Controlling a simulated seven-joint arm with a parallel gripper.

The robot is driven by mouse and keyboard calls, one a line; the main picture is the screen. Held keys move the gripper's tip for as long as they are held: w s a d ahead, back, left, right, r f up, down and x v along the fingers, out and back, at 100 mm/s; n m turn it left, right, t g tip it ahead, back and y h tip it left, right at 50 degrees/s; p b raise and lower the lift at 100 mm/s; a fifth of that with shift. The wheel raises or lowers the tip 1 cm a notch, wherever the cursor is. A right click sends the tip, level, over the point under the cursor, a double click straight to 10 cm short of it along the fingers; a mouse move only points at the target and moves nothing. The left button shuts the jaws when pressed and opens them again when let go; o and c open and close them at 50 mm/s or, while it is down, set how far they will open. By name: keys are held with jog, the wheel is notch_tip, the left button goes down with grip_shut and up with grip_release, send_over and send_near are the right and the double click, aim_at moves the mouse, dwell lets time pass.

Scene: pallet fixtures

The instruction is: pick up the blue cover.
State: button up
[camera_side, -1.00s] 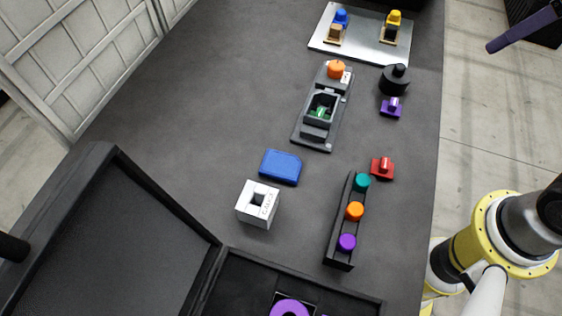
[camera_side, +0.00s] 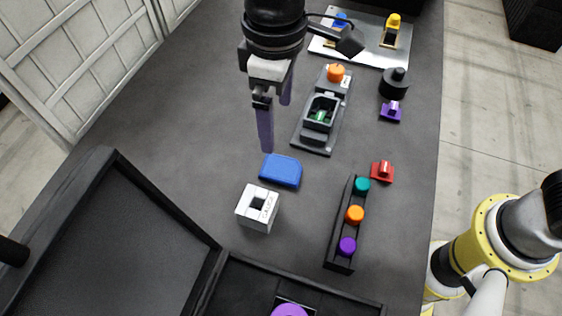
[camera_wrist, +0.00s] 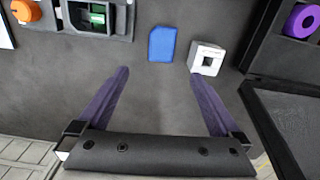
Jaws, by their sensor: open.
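The blue cover (camera_side: 281,170) is a flat blue block with rounded corners, lying on the dark table. In the wrist view the blue cover (camera_wrist: 162,44) lies beyond my fingertips, between their lines. My gripper (camera_side: 276,120) hangs above the table behind the cover in the side view, with its purple fingers pointing down. In the wrist view my gripper (camera_wrist: 158,74) has its two fingers wide apart with nothing between them. It appears apart from the cover.
A white square block with a hole (camera_side: 258,208) sits close to the cover. A grey fixture (camera_side: 318,118) with an orange knob and a black rack (camera_side: 335,240) of coloured knobs stand to the right. An open black case (camera_side: 110,240) is in front. The table's left is clear.

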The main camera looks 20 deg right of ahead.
send_over(278, 167)
notch_tip(278, 167, down, 8)
jog(key=shift+w+d+r, duration=0.1)
jog(key=shift+w, duration=0.05)
jog(key=shift+f, duration=2.75)
jog(key=c, duration=1.4)
